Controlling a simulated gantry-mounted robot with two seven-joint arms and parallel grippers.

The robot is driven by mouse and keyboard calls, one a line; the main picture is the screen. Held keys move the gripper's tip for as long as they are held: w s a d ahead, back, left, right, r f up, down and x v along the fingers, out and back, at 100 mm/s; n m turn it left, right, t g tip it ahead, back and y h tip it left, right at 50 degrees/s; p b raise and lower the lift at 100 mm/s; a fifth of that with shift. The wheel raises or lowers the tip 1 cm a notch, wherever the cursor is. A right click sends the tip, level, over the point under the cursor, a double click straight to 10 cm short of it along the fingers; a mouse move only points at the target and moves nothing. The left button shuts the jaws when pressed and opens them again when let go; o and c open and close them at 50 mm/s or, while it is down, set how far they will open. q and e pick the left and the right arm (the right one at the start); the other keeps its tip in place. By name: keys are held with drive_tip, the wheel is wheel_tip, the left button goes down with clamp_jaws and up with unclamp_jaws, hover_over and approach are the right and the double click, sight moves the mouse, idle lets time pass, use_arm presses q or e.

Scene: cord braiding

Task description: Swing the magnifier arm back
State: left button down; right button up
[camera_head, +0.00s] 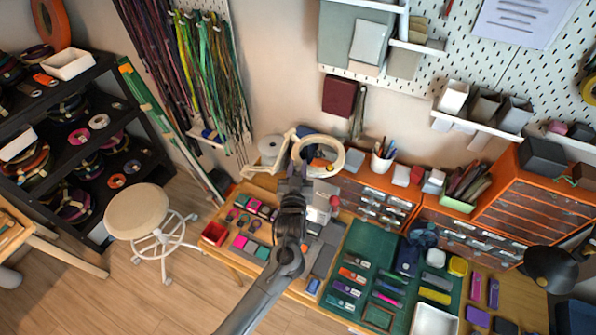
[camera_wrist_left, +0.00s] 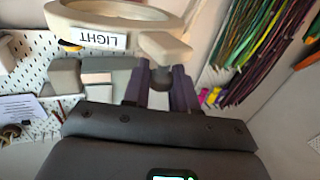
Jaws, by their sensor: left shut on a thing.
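The magnifier (camera_head: 335,169) is a cream ring on a jointed cream arm (camera_head: 262,169), in front of the wall at the back of the bench. In the left wrist view its ring (camera_wrist_left: 75,17) fills the top, with a "LIGHT" label (camera_wrist_left: 98,39) and a cream tab (camera_wrist_left: 165,47) at my fingertips. My left gripper (camera_head: 296,166) reaches up to the left side of the ring; its dark fingers also show in the wrist view (camera_wrist_left: 161,85). It is shut on the magnifier at the tab. The fingers partly hide the contact. My right gripper is not in view.
A white pen cup (camera_head: 381,163) stands right of the ring, beside orange drawers (camera_head: 372,202). Hanging cords (camera_head: 212,75) are to the left. A green mat (camera_head: 365,245) with small items covers the bench front. A round stool (camera_head: 137,210) stands on the floor at left.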

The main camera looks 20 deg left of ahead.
use_arm(q)
drive_tip(key=shift+w+d+r, duration=0.1)
drive_tip(key=shift+d+r, duration=0.05)
drive_tip(key=shift+r, duration=0.4)
drive_tip(key=c, duration=1)
unclamp_jaws()
drive_tip(key=shift+c, duration=0.2)
drive_tip(key=shift+o, duration=0.2)
drive_tip(key=shift+w+f, duration=0.1)
drive_tip(key=shift+f, duration=0.1)
drive_tip(key=shift+s+f, duration=0.1)
drive_tip(key=shift+s, duration=0.1)
drive_tip(key=b+v, duration=0.1)
drive_tip(key=v, duration=0.9)
drive_tip(key=shift+s+b, duration=0.3)
drive_tip(key=shift+s, duration=0.05)
